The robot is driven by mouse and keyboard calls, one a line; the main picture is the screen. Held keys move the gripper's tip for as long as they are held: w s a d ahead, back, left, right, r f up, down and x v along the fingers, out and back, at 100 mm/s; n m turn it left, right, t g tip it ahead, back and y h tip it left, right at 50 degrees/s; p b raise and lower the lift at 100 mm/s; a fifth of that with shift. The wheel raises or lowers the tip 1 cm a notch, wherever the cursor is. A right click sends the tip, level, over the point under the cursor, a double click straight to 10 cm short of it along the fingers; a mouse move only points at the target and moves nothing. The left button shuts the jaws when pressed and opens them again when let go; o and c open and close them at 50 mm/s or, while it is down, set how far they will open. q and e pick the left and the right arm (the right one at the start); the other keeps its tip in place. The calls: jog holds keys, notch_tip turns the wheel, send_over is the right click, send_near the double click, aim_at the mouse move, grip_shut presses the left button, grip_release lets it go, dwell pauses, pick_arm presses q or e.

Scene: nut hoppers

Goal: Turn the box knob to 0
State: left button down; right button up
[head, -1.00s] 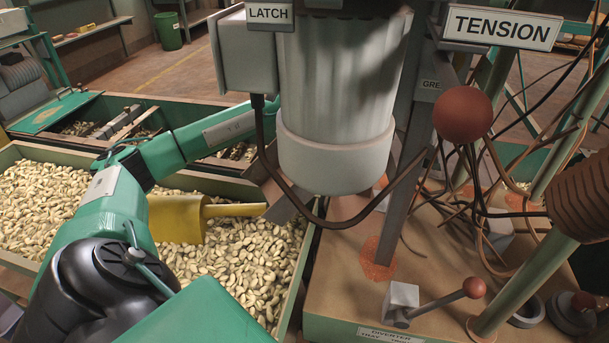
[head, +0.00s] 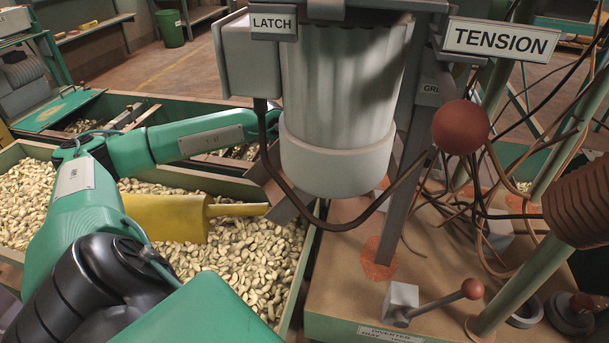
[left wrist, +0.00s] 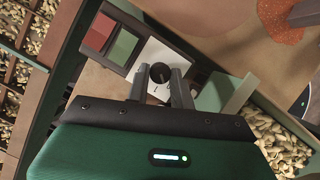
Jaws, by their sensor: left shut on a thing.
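In the left wrist view, the dark round box knob (left wrist: 160,72) sits on a white plate (left wrist: 186,66) with small dark marks beside it. I cannot read the marks or tell which way the knob points. My left gripper (left wrist: 161,78) has its two dark fingers on either side of the knob, shut on it. In the head view the knob and left gripper are hidden; my left arm comes in from the left and its far end passes behind the white ribbed cylinder (head: 340,110). My right gripper is in neither view.
Red (left wrist: 98,32) and green (left wrist: 122,48) squares sit beside the plate. A yellow scoop (head: 170,217) lies in the nut bin (head: 292,285) below my left arm. The machine, a cable, a red-balled lever (head: 461,127) and a diverter lever (head: 437,308) fill the right side.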

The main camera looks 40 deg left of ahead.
pick_arm(q)
jog(key=shift+s+n+t+y, duration=0.1)
jog(key=shift+n+t+y, duration=0.25)
jog(key=shift+n, duration=0.75)
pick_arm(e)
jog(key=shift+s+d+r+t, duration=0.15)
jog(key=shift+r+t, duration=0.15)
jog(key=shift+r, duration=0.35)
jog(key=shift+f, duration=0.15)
pick_arm(q)
jog(key=c, duration=1.2)
grip_release()
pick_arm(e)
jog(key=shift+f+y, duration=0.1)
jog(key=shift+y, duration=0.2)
